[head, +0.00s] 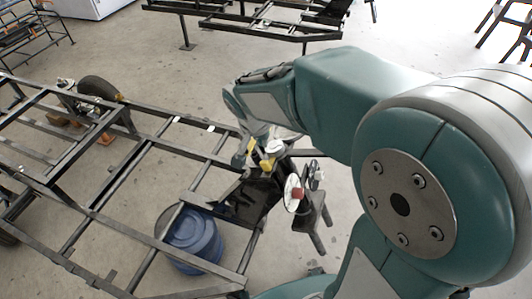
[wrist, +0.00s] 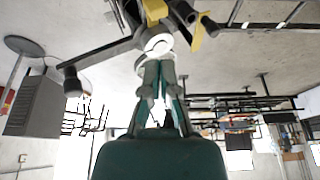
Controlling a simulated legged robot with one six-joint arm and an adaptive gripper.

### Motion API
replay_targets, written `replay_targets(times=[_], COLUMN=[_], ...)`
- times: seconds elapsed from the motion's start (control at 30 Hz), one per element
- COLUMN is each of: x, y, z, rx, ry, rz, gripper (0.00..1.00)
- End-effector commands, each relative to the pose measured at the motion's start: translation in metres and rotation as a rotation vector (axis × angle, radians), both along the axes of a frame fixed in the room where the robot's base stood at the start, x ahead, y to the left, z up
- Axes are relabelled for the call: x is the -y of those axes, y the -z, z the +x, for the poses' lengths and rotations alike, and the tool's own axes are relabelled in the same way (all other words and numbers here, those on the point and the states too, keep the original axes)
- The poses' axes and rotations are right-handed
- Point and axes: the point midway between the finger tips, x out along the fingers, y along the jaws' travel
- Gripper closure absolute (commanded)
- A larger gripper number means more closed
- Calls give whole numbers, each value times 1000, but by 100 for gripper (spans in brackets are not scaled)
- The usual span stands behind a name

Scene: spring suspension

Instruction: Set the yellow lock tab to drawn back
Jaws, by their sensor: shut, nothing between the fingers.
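A yellow part (head: 267,162), which looks like the lock tab, sits on the dark metal assembly at the right end of the frame in the head view. In the wrist view a yellow piece (wrist: 155,10) shows at the top, with another yellow piece (wrist: 198,34) to its right; I cannot tell which is the tab or how it is set. A pale round part (wrist: 158,44) lies just beyond my fingertips. My gripper (wrist: 160,66) is shut and empty close to this part; whether they touch is unclear. In the head view my arm partly hides the gripper.
A black metal frame (head: 147,153) with open bays fills the left of the head view. A blue drum (head: 193,238) stands beneath it. A red-and-white disc (head: 293,192) is right of the assembly.

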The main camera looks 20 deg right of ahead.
Motion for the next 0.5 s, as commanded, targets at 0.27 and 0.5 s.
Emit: replay_targets(times=[0.27,0.5], x=[1,9], y=[5,41], z=[1,10], rx=[-1,-6], ry=[-1,0], rz=[0,0], gripper=[100,100])
